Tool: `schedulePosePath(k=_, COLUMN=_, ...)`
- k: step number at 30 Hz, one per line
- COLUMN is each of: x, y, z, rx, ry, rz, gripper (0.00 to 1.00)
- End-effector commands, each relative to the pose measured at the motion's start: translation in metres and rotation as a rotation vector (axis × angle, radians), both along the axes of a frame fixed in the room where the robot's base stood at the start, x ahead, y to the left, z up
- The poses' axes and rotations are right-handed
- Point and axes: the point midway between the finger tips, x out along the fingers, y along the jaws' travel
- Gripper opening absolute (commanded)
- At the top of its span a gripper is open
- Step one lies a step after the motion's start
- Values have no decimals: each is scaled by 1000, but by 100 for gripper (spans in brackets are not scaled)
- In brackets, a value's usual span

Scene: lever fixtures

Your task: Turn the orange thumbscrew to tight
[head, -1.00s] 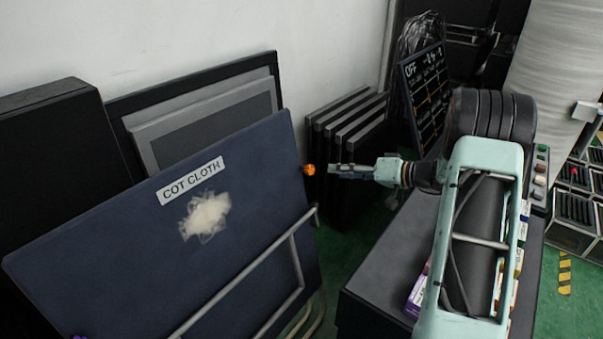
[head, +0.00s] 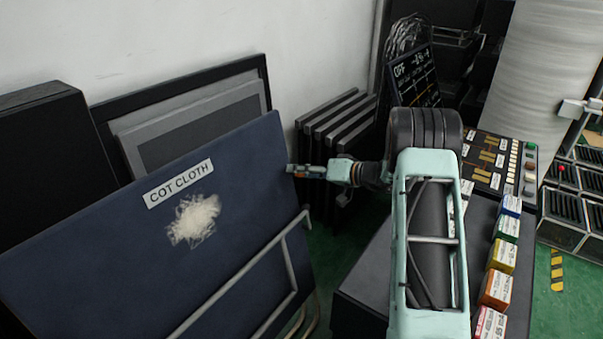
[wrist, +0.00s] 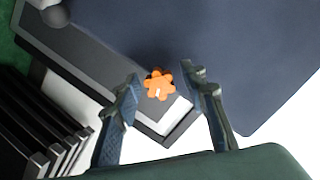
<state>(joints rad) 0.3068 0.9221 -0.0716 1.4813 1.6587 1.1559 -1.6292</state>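The orange thumbscrew (wrist: 159,85) is a small lobed knob at the edge of the dark blue COT CLOTH panel (head: 100,245). In the wrist view it sits between the two fingers of my gripper (wrist: 164,80), with a visible gap on each side. My gripper is open and its fingers are apart. In the head view my gripper (head: 291,170) is at the panel's upper right edge and largely hides the thumbscrew. I cannot tell the depth between fingertips and knob exactly.
A bent metal rail (head: 285,240) stands in front of the panel. Dark slabs (head: 335,125) stand behind my gripper. A grey cabinet (head: 365,285) with coloured boxes (head: 496,288) is to the right. Framed boards lean on the wall at left.

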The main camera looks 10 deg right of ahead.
Motion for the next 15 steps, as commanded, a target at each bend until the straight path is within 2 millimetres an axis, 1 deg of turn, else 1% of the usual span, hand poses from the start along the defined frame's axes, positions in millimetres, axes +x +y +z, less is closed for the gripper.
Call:
schedulePosePath(k=5, x=0, y=0, z=0, rx=0, ry=0, rz=0, gripper=39)
schedulePosePath(k=8, x=0, y=0, z=0, rx=0, ry=0, rz=0, gripper=29)
schedulePosePath(k=15, x=0, y=0, z=0, rx=0, ry=0, rz=0, gripper=2)
